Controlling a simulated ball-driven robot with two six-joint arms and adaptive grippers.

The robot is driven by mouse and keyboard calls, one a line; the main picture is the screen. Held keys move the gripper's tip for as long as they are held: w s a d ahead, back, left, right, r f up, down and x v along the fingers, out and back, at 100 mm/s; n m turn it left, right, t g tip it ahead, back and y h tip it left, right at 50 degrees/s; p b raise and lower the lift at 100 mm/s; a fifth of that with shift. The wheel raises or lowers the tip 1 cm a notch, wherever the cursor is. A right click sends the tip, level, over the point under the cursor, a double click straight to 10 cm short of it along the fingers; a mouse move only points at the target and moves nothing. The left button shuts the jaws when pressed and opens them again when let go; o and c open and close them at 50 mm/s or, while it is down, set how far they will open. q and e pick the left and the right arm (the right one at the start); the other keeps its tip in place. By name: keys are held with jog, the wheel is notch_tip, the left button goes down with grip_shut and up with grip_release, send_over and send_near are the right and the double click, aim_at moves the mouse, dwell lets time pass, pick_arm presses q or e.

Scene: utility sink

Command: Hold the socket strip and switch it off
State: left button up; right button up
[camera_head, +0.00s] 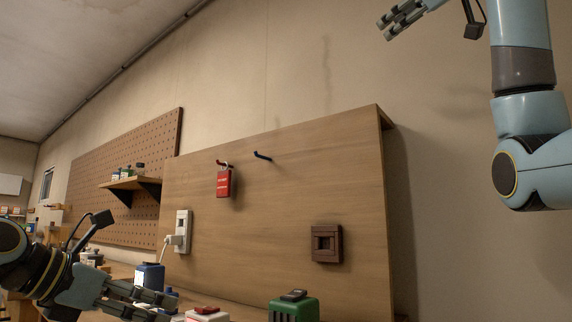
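A white block with a red top part (206,314) shows at the bottom edge, partly cut off; it may be the socket strip, but I cannot tell for sure. My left gripper (170,307) is at the lower left, just left of this block, with its fingers apart and pointing right. Whether it touches the block I cannot tell. My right gripper (384,29) is raised at the top right, far from the block, with its fingers apart and empty.
A green container (293,308) and a blue one (150,275) stand below.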

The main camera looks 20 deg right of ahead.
aim_at(195, 317)
jog(key=w+a+f+m+g+y, duration=0.2)
jog(key=w+a+f+m+g, duration=0.3)
jog(key=w+a+f+m, duration=0.3)
jog(key=w+a+f+m+g+y, duration=0.2)
jog(key=w+a+f+m+g, duration=0.25)
jog(key=w+f+m, duration=0.5)
pick_arm(q)
jog(key=shift+w, duration=0.1)
jog(key=shift+w+d+f, duration=0.1)
jog(key=shift+d, duration=0.1)
jog(key=x, duration=1)
jog(key=shift+d+f, duration=0.1)
jog(key=shift+f, duration=0.1)
pick_arm(e)
jog(key=w+a+f+m+g, duration=0.1)
jog(key=a+f+m+g, duration=0.1)
jog(key=a+f+m, duration=0.2)
jog(key=w+a+f+m+g+h, duration=0.1)
jog(key=a+f+m+g, duration=0.2)
jog(key=f, duration=1)
jog(key=w+a+f+m+g, duration=0.1)
jog(key=a+f+m+g, duration=0.1)
jog(key=a+f+m, duration=0.5)
notch_tip(195, 317, down, 2)
jog(key=m, duration=0.4)
jog(key=shift+w+a+f+g+h, duration=0.2)
jog(key=shift+w+g+h, duration=0.1)
jog(key=shift+w+g, duration=0.05)
